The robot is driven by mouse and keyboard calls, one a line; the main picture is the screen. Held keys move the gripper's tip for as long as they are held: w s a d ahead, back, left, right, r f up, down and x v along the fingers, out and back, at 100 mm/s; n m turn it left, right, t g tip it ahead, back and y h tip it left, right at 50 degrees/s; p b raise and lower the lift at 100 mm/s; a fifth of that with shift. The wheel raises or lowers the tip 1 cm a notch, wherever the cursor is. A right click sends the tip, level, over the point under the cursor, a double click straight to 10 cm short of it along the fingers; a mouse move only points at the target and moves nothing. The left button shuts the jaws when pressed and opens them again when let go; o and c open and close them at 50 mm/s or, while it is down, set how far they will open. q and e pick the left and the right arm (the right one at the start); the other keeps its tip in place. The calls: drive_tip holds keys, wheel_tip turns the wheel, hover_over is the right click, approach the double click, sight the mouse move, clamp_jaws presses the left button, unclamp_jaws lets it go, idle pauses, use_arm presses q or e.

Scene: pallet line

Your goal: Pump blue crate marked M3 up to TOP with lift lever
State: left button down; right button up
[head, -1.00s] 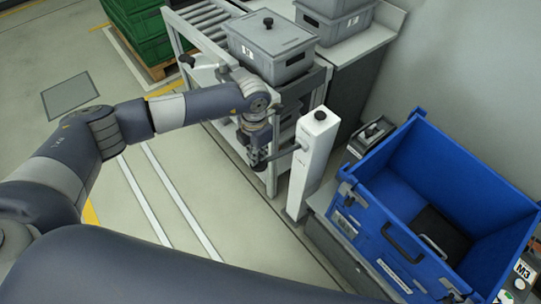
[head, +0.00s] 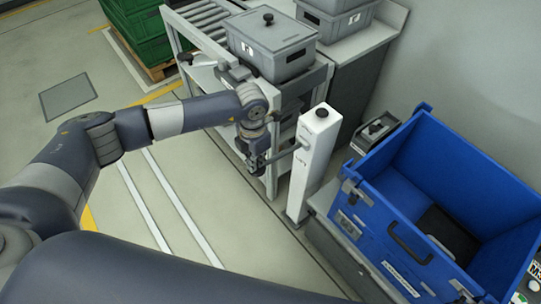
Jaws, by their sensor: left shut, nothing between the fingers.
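The blue crate (head: 398,226) stands at the right, open at the top, with a dark handle on its front and a dark item on its floor. The lift lever (head: 285,154) sticks out to the left from a white post (head: 313,160) with a black knob on top. My left gripper (head: 257,160) points down at the lever's outer end, shut with nothing between its fingers. It looks in contact with the lever, but its fingertips are partly hidden. My right gripper is out of view.
A grey lidded crate (head: 272,50) sits on a roller conveyor (head: 205,20) behind my left arm. Another grey crate (head: 335,20) stands on a bench. Green crates (head: 137,35) are at the back left. Floor at the left is clear.

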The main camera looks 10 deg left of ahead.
use_arm(q)
drive_tip(key=shift+s+a+f+b, duration=0.1)
drive_tip(key=shift+s+f+b, duration=0.05)
drive_tip(key=shift+f+b, duration=0.6)
drive_tip(key=shift+f, duration=0.1)
drive_tip(key=shift+s+f+b, duration=0.15)
drive_tip(key=shift+f+b, duration=0.55)
drive_tip(key=shift+f, duration=0.25)
drive_tip(key=shift+r, duration=0.1)
